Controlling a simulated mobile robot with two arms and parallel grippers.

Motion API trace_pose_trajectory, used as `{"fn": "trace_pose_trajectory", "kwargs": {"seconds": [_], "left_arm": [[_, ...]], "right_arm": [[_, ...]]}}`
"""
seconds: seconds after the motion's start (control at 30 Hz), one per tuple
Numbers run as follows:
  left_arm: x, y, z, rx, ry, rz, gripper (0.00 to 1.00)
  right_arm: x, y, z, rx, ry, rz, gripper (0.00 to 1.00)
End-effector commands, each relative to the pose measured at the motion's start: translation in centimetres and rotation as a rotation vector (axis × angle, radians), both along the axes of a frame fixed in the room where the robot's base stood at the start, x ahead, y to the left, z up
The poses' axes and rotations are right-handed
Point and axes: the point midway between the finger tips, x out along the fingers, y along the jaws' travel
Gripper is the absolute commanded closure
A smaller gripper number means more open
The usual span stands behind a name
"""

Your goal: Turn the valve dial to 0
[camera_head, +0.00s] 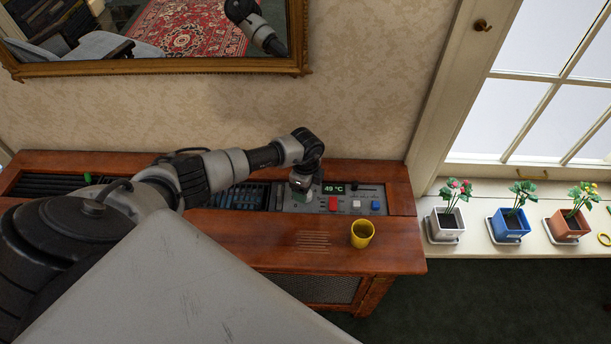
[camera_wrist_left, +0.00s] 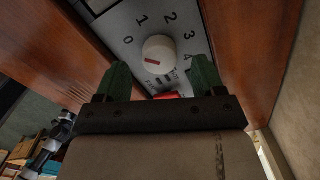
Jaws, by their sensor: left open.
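The valve dial (camera_wrist_left: 158,54) is a round white knob with a short red mark, set in a grey plate (camera_wrist_left: 125,18). Numerals 0 to 4 curve around its upper side in the left wrist view, with 0 at its upper left. The red mark lies on the knob's lower left part; I cannot tell which numeral it matches. My left gripper (camera_wrist_left: 159,66) is open, its two green fingers apart on either side of the knob's lower part. Contact cannot be told. In the head view my left gripper (camera_head: 301,180) is over the control panel (camera_head: 295,206) and hides the dial. My right gripper is not in view.
The panel has a display (camera_head: 333,188) reading 49 °C, a red button (camera_head: 333,203), a white one (camera_head: 356,204) and a blue one (camera_head: 375,206). A yellow cup (camera_head: 362,235) stands on the wooden cabinet (camera_head: 395,255). Several potted plants stand on the sill at right.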

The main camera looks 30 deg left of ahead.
Motion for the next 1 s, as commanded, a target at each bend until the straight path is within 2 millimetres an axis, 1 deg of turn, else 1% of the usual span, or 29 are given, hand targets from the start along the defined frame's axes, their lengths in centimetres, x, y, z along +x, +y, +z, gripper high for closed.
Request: {"fn": "trace_pose_trajectory", "kwargs": {"seconds": [0.03,0.2,0.3,0.4,0.57,1.0], "left_arm": [[0.1,0.1,1.3,0.0,-0.005,-0.001,0.31],[0.1,0.1,4.7,0.001,-0.005,0.0,0.31],[0.1,0.1,6.3,0.001,-0.003,0.0,0.31],[0.1,0.1,7.4,0.002,-0.003,0.001,0.31],[0.1,0.1,8.2,0.0,-0.002,0.001,0.31],[0.1,0.1,8.2,0.0,-0.001,0.002,0.31]], "right_arm": [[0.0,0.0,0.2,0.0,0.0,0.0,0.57],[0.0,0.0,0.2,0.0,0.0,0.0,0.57],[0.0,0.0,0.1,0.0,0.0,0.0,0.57],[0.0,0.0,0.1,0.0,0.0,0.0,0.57],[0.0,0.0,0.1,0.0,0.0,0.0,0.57],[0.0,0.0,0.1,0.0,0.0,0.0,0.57]]}}
